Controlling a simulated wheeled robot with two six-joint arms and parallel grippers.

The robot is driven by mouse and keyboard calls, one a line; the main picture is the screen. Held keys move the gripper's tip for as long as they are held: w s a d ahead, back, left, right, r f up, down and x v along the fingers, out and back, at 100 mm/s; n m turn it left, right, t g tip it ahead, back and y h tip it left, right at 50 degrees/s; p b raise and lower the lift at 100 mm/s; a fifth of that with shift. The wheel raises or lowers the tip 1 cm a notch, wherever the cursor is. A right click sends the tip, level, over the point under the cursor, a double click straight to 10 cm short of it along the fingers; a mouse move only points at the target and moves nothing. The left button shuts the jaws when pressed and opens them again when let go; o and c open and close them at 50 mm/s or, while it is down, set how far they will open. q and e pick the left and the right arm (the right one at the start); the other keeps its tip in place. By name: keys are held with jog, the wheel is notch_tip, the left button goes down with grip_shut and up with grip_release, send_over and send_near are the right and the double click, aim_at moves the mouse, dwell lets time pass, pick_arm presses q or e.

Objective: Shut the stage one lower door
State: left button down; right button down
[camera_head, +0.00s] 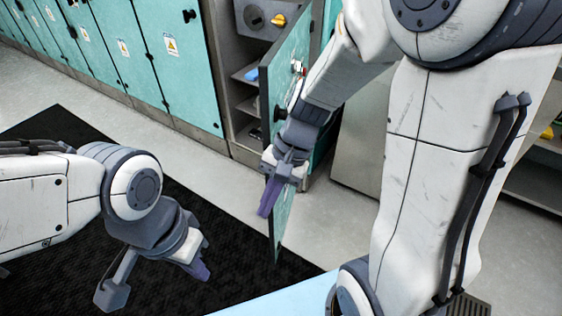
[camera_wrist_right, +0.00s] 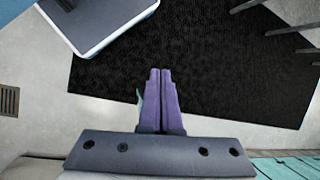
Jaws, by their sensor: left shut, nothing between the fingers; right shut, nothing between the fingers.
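A teal cabinet door (camera_head: 283,78) stands swung open in the middle of the head view, seen nearly edge-on. A dark knob and a small red and white part sit on it. To its left the cabinet's shelves (camera_head: 245,104) are exposed. My right gripper (camera_head: 267,198) is shut and empty, low in front of the door and overlapping it; I cannot tell whether they touch. Its purple fingers are shut together in the right wrist view (camera_wrist_right: 160,72), above the floor and dark mat. My left gripper (camera_head: 203,262) is shut and empty, at the lower left, apart from the door.
A row of shut teal cabinet doors (camera_head: 130,50) runs along the back left. A black mat (camera_head: 60,215) covers the floor in front. A light blue surface (camera_head: 285,300) is at the bottom. My right arm hides much of the right side.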

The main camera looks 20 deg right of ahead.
jog(key=w+d+f+m+t+y, duration=0.1)
jog(key=w+d+f+m+t, duration=0.2)
jog(key=d+m, duration=0.6)
jog(key=w+d+f+m+t+y, duration=0.2)
jog(key=w+d+m+t, duration=0.3)
jog(key=d+m, duration=0.4)
jog(key=w+a+f+n+g+b, duration=0.1)
jog(key=w+a+f, duration=0.5)
jog(key=a+f, duration=0.1)
jog(key=shift+w+a+h+b, duration=0.3)
jog(key=shift+w+a, duration=0.1)
jog(key=shift+a, duration=0.05)
